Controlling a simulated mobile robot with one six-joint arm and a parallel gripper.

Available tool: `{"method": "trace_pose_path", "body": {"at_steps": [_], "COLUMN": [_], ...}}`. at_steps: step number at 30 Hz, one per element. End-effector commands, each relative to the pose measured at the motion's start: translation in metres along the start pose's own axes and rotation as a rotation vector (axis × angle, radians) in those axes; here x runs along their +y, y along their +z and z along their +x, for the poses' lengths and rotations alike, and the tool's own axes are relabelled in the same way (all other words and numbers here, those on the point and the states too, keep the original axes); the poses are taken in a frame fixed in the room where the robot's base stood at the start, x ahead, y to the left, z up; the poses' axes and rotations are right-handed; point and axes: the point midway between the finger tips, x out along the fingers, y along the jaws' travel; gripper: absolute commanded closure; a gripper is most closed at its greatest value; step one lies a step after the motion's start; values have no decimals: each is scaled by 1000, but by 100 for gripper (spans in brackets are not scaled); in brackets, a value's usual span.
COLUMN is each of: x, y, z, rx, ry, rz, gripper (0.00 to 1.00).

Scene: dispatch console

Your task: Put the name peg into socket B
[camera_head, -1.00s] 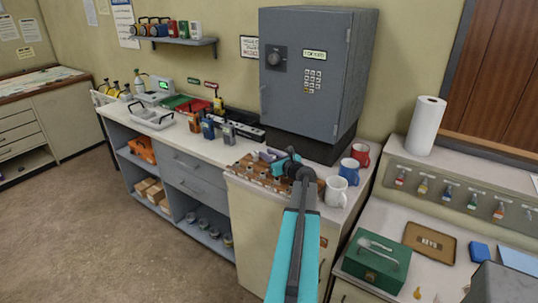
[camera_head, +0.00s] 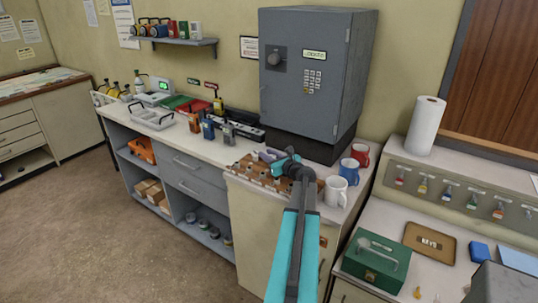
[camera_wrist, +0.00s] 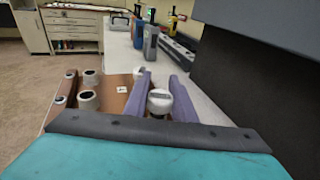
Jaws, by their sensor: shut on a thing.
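A brown wooden board (camera_head: 240,170) with several pale round sockets or pegs lies on the counter in front of the safe. It also shows in the wrist view (camera_wrist: 117,106), with a small white label (camera_wrist: 122,90) whose letter I cannot read. My gripper (camera_head: 268,154) is over the board. In the wrist view its two purple fingers (camera_wrist: 160,86) stand either side of a pale round-topped piece with a dark slot, seemingly the name peg (camera_wrist: 159,104), and are shut on it. The peg's lower end is hidden, so I cannot tell whether it is in a socket.
The grey safe (camera_head: 312,75) stands close behind the board. Several radios (camera_head: 208,128) stand to the left. A green box (camera_head: 375,262) is at the front right.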

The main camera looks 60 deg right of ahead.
Motion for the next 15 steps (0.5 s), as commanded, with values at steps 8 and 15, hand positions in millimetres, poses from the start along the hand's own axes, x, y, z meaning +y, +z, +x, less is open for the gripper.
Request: {"method": "trace_pose_path", "body": {"at_steps": [8, 15], "x": [1, 1], "y": [-13, -16], "z": [2, 2], "rx": [13, 13], "ry": [2, 2], "rz": [7, 7], "gripper": [97, 97]}}
